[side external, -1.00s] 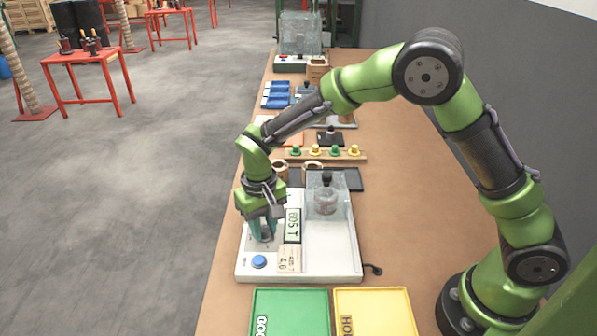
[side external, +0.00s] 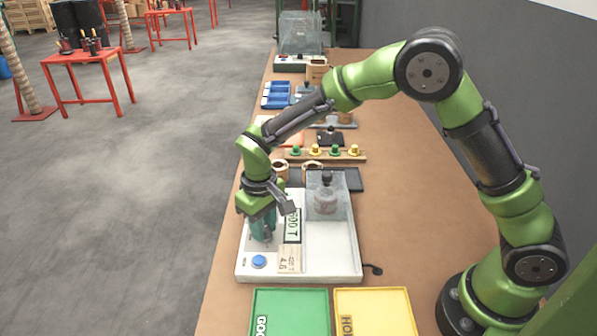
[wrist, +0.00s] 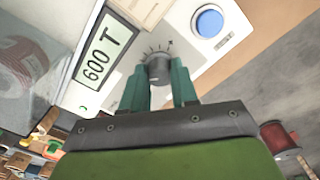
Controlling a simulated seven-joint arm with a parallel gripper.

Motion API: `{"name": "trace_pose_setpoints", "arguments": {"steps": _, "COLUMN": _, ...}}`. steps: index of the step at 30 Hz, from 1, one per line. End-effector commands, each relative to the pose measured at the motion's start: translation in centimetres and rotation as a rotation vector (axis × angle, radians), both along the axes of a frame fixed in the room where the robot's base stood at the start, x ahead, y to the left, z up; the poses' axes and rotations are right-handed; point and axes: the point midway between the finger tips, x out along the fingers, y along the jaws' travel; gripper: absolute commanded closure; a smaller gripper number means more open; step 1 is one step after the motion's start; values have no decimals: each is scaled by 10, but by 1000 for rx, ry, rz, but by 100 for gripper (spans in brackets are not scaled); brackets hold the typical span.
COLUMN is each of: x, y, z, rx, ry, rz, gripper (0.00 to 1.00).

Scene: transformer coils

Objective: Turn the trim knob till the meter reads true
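The trim knob (wrist: 158,69) is a small grey dial with tick marks around its far side, on the white panel of the test unit (side external: 333,262). My gripper (wrist: 158,80) has its two teal fingers on either side of the knob, seemingly closed against it. In the side view my gripper (side external: 262,232) points down at the panel and hides the knob. The meter (wrist: 96,62) is a pale display reading 600 T in the wrist view; it also shows in the side view (side external: 293,225), partly covered. A paper card (side external: 289,258) with small writing lies beside the meter.
A blue button (side external: 259,262) sits near the knob. A clear box (side external: 327,197) on the unit holds a coil. Green (side external: 290,312) and yellow (side external: 372,312) trays lie in front. Pegs, cups and blue bins stand behind. The bench's right side is clear.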

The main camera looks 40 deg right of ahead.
Motion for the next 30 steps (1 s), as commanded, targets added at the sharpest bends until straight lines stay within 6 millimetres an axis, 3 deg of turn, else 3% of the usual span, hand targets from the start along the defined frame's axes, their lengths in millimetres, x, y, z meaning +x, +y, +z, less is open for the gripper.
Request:
{"name": "trace_pose_setpoints", "arguments": {"steps": 1, "x": 0, "y": 0, "z": 2, "rx": 1, "ry": -1, "rz": -2, "gripper": 65}}
{"name": "trace_pose_setpoints", "arguments": {"steps": 5, "x": 0, "y": 0, "z": 1, "rx": 1, "ry": -1, "rz": -2, "gripper": 46}}
{"name": "trace_pose_setpoints", "arguments": {"steps": 17, "x": 1, "y": 0, "z": 9, "rx": 1, "ry": -3, "rz": -1, "gripper": 46}}
{"name": "trace_pose_setpoints", "arguments": {"steps": 23, "x": 1, "y": 0, "z": 47, "rx": 2, "ry": -7, "rz": -1, "gripper": 46}}
{"name": "trace_pose_setpoints", "arguments": {"steps": 30, "x": 1, "y": 0, "z": 107, "rx": 3, "ry": -7, "rz": -2, "gripper": 46}}
